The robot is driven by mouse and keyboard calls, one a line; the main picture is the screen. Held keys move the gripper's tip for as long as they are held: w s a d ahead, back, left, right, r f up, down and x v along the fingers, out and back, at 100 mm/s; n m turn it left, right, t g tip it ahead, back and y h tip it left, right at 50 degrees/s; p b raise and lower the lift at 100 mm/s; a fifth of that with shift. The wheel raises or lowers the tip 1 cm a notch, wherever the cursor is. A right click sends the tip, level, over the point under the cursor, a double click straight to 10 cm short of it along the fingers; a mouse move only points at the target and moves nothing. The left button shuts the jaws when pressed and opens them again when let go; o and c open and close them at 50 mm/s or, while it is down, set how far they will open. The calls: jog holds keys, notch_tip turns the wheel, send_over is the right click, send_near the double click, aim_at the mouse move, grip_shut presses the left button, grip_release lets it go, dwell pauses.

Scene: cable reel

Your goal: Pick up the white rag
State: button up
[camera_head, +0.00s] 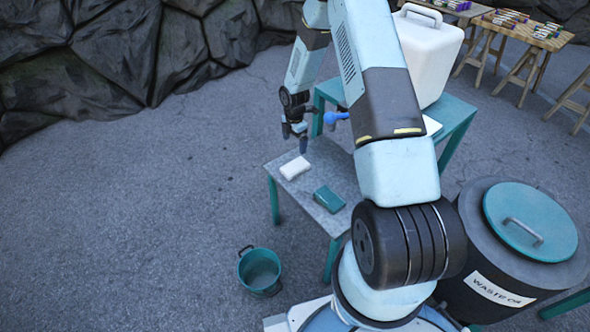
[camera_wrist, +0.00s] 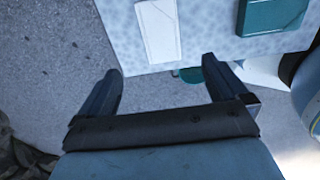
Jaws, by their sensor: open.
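The white rag (camera_head: 295,168) lies flat near the left part of a small grey-topped table (camera_head: 318,158). In the wrist view the white rag (camera_wrist: 158,30) is at the top, ahead of the fingers. My gripper (camera_head: 294,136) is above the table's back edge, apart from the rag. In the wrist view my gripper (camera_wrist: 162,82) is open, with two dark fingers spread and nothing between them. A teal folded cloth or block (camera_head: 329,199) lies to the right of the rag; it also shows in the wrist view (camera_wrist: 270,15).
A teal bucket (camera_head: 260,271) stands on the ground in front of the table. A waste oil drum (camera_head: 500,250) is at the right. A white canister (camera_head: 428,55) stands on a teal stand behind, with a blue tap (camera_head: 336,117) near my gripper. The ground at left is clear.

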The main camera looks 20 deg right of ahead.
send_over(295, 166)
notch_tip(295, 166, down, 8)
jog(key=shift+a+r, duration=0.15)
jog(key=shift+r, duration=0.05)
jog(key=shift+d+f, duration=0.2)
jog(key=shift+f, duration=2.75)
jog(key=c, duration=1.2)
jog(key=shift+o, duration=0.2)
notch_tip(295, 166, up, 10)
jog(key=o, duration=0.6)
jog(key=c, duration=0.4)
